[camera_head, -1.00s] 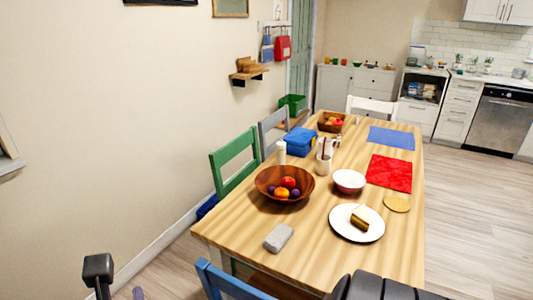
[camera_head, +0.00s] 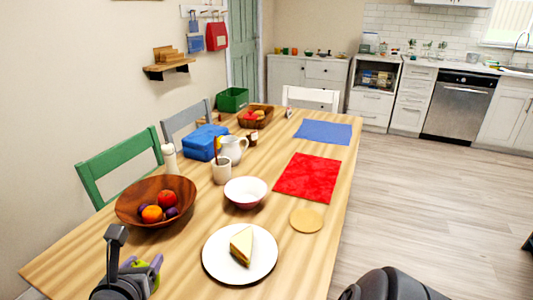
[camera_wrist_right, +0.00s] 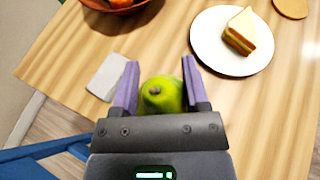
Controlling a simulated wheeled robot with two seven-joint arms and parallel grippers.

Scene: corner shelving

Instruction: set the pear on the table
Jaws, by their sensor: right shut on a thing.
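The green pear (camera_wrist_right: 163,95) sits between the two purple fingers of my right gripper (camera_wrist_right: 160,75) in the right wrist view. The gripper is shut on it, and the gripper body hides its near end. In the head view my right gripper (camera_head: 143,262) is at the bottom left, with a bit of the pear (camera_head: 138,263) showing between the fingers. The wooden table (camera_head: 310,230) fills the middle of the head view. The gripper and pear appear over its near part; I cannot tell the height above it. My left gripper is not in view.
A grey block (camera_wrist_right: 107,77) lies left of the gripper in the right wrist view. A blue chair (camera_wrist_right: 40,153) is at the near edge. Bare wood lies right of the gripper.

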